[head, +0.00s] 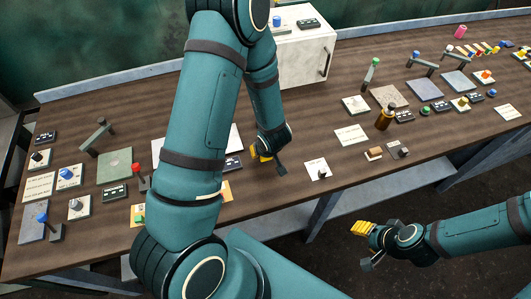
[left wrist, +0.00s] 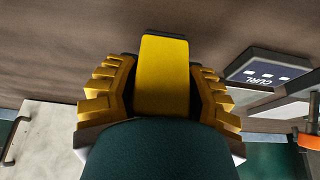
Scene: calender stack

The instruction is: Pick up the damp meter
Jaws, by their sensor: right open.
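I cannot tell which thing is the damp meter; the labels in the head view are too small to read. Several small dark labelled blocks lie on the bench, such as one at the left (head: 115,193) and one at the right (head: 404,117). My left gripper (head: 265,157) is low over the middle of the bench, and its jaw gap is unclear. In the left wrist view its yellow fingers (left wrist: 162,90) fill the middle, with a dark block marked CURL (left wrist: 267,75) beside them. My right gripper (head: 366,243) is open and empty, off the bench's front edge.
The wooden bench (head: 270,205) carries many small panels, knobs and levers. A white cabinet (head: 305,55) stands at the back middle. A brown bottle (head: 385,118) stands at the right. My left arm hides part of the bench. A white card (head: 317,170) lies near the left gripper.

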